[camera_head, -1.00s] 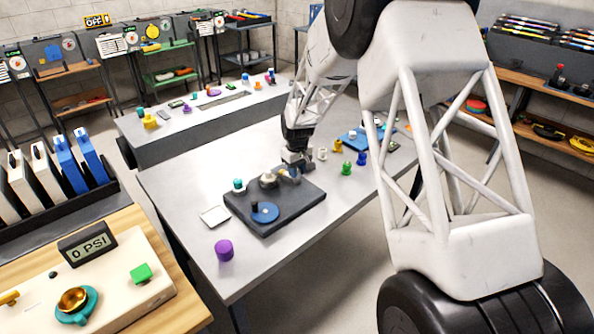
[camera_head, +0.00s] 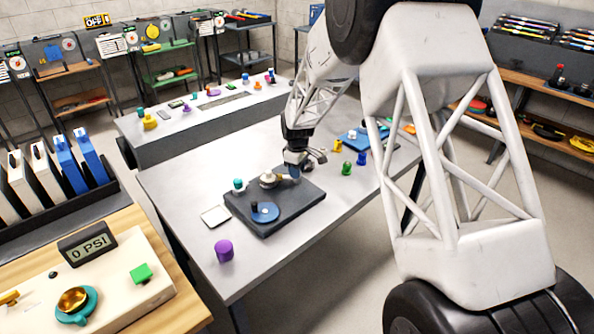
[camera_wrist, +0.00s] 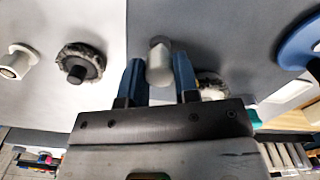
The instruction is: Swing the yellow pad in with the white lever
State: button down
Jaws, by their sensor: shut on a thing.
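A small tan-yellow piece (camera_head: 282,177) shows between the hub and my gripper (camera_head: 295,174), which is low over the plate's far edge. I cannot tell whether this piece is the yellow pad. In the wrist view, the blue fingers of my gripper (camera_wrist: 159,78) are shut on an upright whitish cylinder, seemingly the white lever (camera_wrist: 159,55). Its lower end is hidden.
A dark-rimmed round brush (camera_wrist: 82,64) and a white round part (camera_wrist: 15,62) show in the wrist view. Green (camera_head: 347,168), yellow (camera_head: 337,145) and blue (camera_head: 361,158) knobs stand right of the plate.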

jog(key=c, duration=0.8)
grip_release()
jog(key=shift+c, duration=0.2)
jog(key=shift+r, duration=0.2)
jog(key=shift+r, duration=3.75)
